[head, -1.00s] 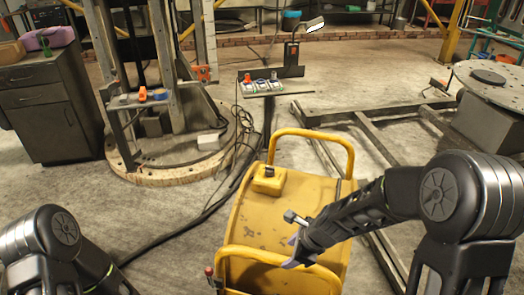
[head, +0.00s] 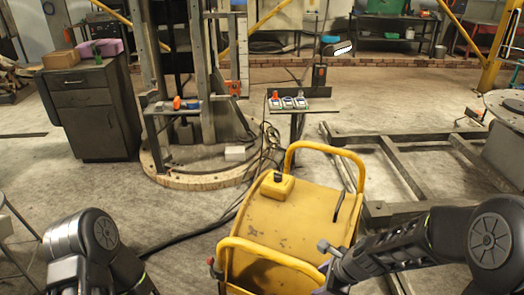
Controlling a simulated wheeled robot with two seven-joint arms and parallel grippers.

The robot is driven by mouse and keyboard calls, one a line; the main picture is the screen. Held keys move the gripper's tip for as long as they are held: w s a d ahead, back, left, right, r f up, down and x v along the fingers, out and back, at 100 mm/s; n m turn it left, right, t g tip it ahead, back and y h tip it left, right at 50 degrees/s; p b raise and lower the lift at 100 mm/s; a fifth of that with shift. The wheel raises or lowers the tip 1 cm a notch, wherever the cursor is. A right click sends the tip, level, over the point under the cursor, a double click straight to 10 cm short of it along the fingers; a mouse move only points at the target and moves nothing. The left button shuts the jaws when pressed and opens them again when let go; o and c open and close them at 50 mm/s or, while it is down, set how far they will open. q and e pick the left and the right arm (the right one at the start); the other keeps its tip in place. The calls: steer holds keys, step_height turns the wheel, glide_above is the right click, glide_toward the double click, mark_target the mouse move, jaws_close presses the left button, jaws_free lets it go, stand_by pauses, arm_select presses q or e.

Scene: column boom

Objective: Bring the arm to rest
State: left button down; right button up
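My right arm (head: 420,245) comes in from the lower right, bent, with its forearm reaching down and left over the right edge of the yellow cart (head: 300,215). The end of this arm, with my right gripper (head: 325,287), is at the bottom edge beside the cart's near handle. It is partly cut off, and I cannot tell whether its fingers are apart. No object shows in it. My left arm (head: 95,240) shows only as a bent joint at the lower left. Its gripper is out of the picture.
A yellow box (head: 277,185) sits on the cart. A column on a round base (head: 190,180) stands behind, with cables on the floor. A grey cabinet (head: 95,115) is at left, a metal floor frame (head: 400,170) at right. The floor left of the cart is mostly clear.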

steer(key=s+a+f+n+g, duration=0.1)
steer(key=s+a+f+n, duration=0.3)
steer(key=s+f+n, duration=0.5)
steer(key=s+a+f+n+g+b, duration=0.1)
steer(key=s+a+f+n, duration=0.4)
steer(key=s+f+n, duration=0.5)
steer(key=shift+s+f+n+g+y, duration=0.25)
steer(key=shift+s+n+g+y, duration=0.2)
steer(key=shift+s+g, duration=0.45)
stand_by(0.9)
